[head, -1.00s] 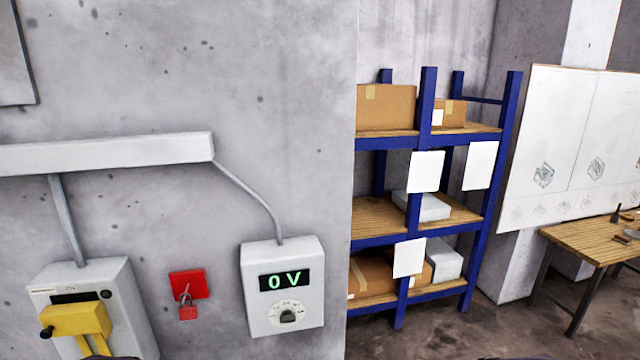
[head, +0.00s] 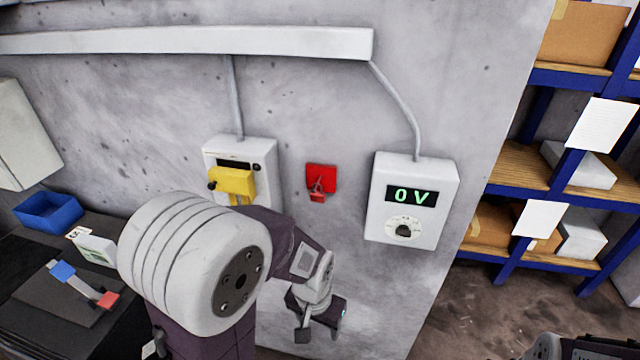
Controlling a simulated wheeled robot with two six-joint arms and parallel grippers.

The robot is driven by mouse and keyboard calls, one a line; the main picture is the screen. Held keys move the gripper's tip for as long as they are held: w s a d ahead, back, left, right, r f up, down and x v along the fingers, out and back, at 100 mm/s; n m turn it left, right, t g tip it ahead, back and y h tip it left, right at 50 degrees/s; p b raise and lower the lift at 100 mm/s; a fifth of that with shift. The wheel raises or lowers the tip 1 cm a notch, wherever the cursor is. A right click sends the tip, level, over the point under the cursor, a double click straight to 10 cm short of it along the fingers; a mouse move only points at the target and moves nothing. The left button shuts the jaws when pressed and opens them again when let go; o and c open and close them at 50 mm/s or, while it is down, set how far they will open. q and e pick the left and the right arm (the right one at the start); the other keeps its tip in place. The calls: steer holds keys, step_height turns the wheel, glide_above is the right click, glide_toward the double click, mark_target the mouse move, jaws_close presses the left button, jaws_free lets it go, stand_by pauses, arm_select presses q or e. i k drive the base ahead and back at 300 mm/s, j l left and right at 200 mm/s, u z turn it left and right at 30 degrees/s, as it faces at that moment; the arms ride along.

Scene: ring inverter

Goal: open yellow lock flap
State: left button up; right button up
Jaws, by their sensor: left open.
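The yellow lock flap (head: 234,181) is on the front of a light grey switch box (head: 262,148) on the concrete wall, left of centre. It has a dark knob on its left side. My left arm covers the lower part of this box, so I cannot tell whether the flap is open. My left gripper (head: 320,332) is open and empty, pointing down, below and to the right of the flap and well apart from it. My right gripper does not show clearly.
A red padlock (head: 317,196) hangs on a red plate (head: 321,175). A meter box (head: 408,222) reads 0 V. A blue bin (head: 50,212) and a lever tool (head: 84,285) rest on a dark bench at the left. Blue shelving (head: 520,257) stands at the right.

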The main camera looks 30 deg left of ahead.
mark_target(233, 181)
steer(key=j+u, duration=0.1)
steer(key=u, duration=0.4)
steer(key=j+u, duration=0.1)
steer(key=u, duration=0.35)
steer(key=k+j+u, duration=0.1)
steer(key=u, duration=0.4)
